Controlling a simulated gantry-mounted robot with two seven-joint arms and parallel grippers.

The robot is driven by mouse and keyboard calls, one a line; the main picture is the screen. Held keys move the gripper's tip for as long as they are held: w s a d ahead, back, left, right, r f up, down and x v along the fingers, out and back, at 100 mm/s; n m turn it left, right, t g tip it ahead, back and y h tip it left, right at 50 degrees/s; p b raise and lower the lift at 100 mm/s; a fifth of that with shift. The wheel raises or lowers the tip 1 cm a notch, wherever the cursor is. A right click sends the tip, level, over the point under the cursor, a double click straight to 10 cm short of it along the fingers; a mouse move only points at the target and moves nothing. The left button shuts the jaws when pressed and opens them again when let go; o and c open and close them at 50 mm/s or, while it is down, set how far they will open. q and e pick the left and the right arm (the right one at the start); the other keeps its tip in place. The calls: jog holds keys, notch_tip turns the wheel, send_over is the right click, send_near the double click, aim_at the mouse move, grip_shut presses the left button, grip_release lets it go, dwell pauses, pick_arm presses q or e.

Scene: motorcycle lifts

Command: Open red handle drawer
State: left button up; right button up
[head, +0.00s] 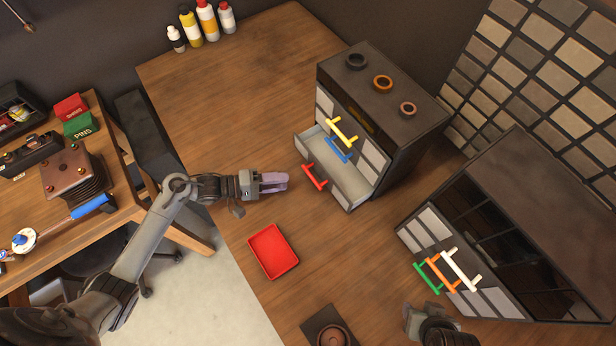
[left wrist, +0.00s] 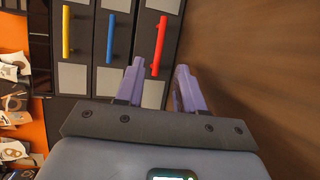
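The dark cabinet (head: 405,125) has yellow (head: 341,132), blue (head: 338,150) and red (head: 315,177) handles. The drawer with the red handle is pulled partway out in the head view, its pale inside (head: 345,178) showing. My left gripper (head: 286,181) is just left of the red handle, apart from it. In the left wrist view its purple fingers (left wrist: 160,85) are spread with nothing between them.
A red tray (head: 273,251) lies on the wooden table before the cabinet. A second cabinet (head: 530,220) with green, orange and white handles stands at the right. Rings sit on the first cabinet's top. Bottles (head: 207,20) stand at the back. The table's left part is clear.

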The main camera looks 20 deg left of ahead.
pick_arm(q)
jog(key=x, duration=0.8)
jog(key=shift+w+d, duration=0.2)
jog(key=shift+d, duration=0.1)
jog(key=shift+c, duration=0.2)
grip_shut()
